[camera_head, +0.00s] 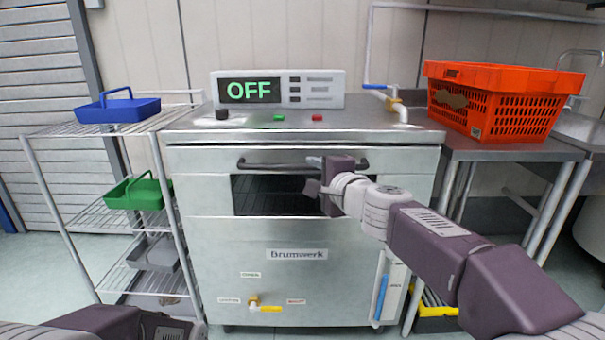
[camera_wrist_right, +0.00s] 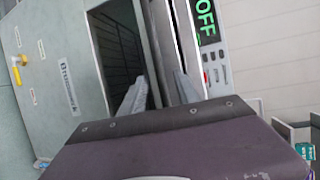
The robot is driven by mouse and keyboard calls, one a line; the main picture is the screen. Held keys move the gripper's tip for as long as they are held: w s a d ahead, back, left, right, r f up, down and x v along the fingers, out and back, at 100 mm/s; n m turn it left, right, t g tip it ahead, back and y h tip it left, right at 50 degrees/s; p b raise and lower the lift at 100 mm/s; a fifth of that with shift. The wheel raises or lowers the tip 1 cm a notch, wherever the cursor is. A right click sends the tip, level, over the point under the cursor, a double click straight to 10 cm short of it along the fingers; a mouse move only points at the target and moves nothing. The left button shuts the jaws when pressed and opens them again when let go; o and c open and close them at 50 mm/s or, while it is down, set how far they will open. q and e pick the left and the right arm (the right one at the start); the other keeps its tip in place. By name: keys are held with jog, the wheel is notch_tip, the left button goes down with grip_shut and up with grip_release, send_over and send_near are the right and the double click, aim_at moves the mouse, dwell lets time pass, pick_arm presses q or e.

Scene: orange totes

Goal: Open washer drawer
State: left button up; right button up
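The steel Brumwerk washer (camera_head: 300,235) stands in the middle of the head view, and its display reads OFF. A dark horizontal bar handle (camera_head: 262,165) runs across the drawer front (camera_head: 200,161), above a dark opening with a rack pattern (camera_head: 272,196). My right gripper (camera_head: 316,188) is at the handle's right half and hides part of it. In the right wrist view its two grey fingers (camera_wrist_right: 159,92) are apart, in front of the washer face. My left gripper is out of view; only part of my left arm shows.
A wire rack on the left holds a blue basket (camera_head: 118,108) and a green basket (camera_head: 138,193). An orange tote (camera_head: 500,100) sits on the steel side table (camera_head: 500,150) at right. A yellow valve (camera_head: 262,307) is low on the washer front.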

aim_at(304, 169)
jog(key=p+x, duration=0.1)
jog(key=x, duration=0.6)
jog(key=shift+w+f, duration=0.2)
grip_shut()
dwell(1.0)
